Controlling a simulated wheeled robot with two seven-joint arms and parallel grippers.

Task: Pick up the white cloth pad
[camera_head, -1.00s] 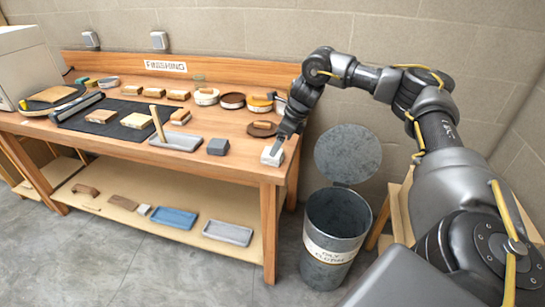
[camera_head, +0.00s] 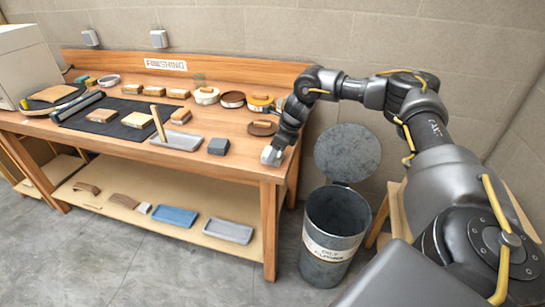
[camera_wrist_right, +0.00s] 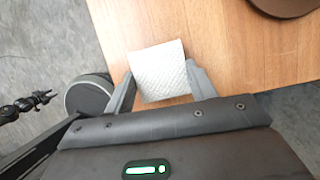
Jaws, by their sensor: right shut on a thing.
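The white cloth pad (camera_head: 271,156) is at the right front corner of the workbench (camera_head: 235,165). In the right wrist view the pad (camera_wrist_right: 160,69) is a pale, textured square between the two fingers. My right gripper (camera_head: 274,150) is over that corner, pointing down, and is shut on the pad; in the wrist view the gripper (camera_wrist_right: 161,88) has one finger on each side of it. I cannot tell whether the pad is clear of the bench top. My left gripper is not in view.
A metal waste bin (camera_head: 334,238) with its round lid (camera_head: 347,153) raised stands right of the bench. A grey block (camera_head: 218,146), a grey tray (camera_head: 178,140) and several round tins lie left of the gripper. Trays rest on the lower shelf (camera_head: 130,212).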

